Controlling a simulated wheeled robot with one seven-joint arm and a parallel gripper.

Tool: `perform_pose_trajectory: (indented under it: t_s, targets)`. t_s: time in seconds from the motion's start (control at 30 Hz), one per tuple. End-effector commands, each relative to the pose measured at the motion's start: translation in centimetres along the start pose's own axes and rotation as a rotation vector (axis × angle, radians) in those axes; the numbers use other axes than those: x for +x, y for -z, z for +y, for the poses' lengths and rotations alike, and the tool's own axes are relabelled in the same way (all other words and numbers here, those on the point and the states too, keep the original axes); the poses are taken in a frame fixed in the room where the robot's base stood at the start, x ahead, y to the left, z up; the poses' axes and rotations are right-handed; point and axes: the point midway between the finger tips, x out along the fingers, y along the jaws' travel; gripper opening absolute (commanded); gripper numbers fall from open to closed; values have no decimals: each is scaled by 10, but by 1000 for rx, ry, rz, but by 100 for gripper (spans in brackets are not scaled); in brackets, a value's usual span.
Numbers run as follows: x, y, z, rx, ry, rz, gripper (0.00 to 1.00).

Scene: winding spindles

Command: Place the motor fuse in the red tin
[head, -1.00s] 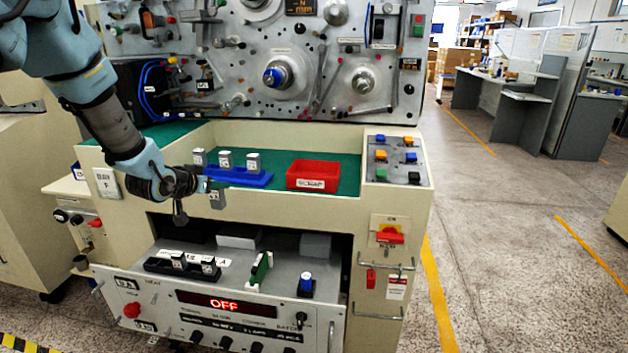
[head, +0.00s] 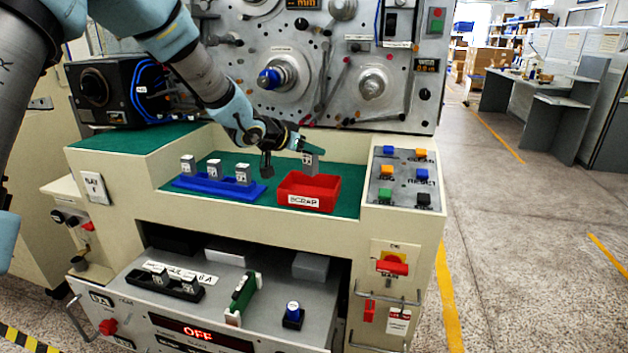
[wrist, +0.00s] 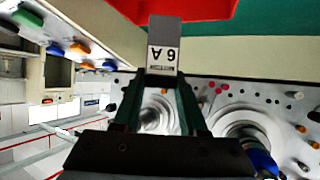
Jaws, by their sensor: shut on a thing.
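My gripper (head: 301,146) is shut on a grey block-shaped motor fuse (head: 311,162). The wrist view shows the fuse (wrist: 162,38) between the fingers, its white label reading 6 A upside down. Whether the fuse's lower end is inside the rim is hard to tell. Part of the red tin (wrist: 200,8) also shows at the top of the wrist view.
A blue tray (head: 215,193) with three grey fuses stands left of the tin. A button panel (head: 405,180) is to the right. The machine's spindle face (head: 330,105) rises behind. Below, an open drawer holds a black fuse holder (head: 140,281), and its display reads OFF.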

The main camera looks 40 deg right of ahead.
Motion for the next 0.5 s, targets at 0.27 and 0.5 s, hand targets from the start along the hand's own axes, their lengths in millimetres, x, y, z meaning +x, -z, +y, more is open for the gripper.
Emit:
perform_pose_trajectory:
  t_s: [0.27,0.5]
  targets:
    - [15,-27,1,0,-2,0,0]
    - [29,-53,1,-1,-1,-2,0]
